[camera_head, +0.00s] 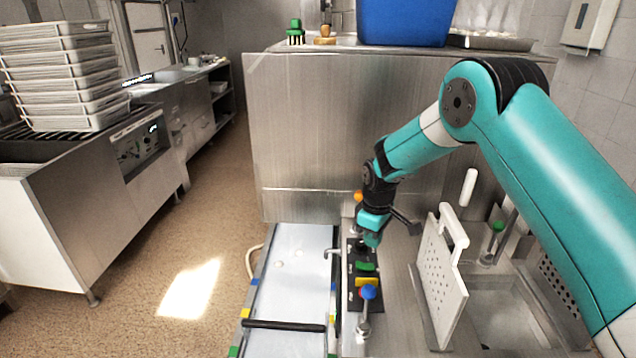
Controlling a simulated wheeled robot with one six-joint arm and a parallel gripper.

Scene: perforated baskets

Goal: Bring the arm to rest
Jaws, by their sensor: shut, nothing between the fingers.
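My arm is teal with black joints. It reaches in from the right edge, bends at a high elbow and points down toward the counter. My gripper (371,239) is at its end, shut and empty. It appears just above or at the far end of a black panel (353,301) with green, yellow and blue parts. Whether the fingertips touch the panel cannot be told. A white perforated basket part (441,285) with a handle stands tilted to the right of the gripper, apart from it.
A sink basin (505,312) lies at the lower right, with green-topped taps beside it. A pale tray-like surface (293,270) with a black bar is left of the panel. A steel cabinet (345,110) stands behind, bearing a blue bin (405,22). Open floor lies left.

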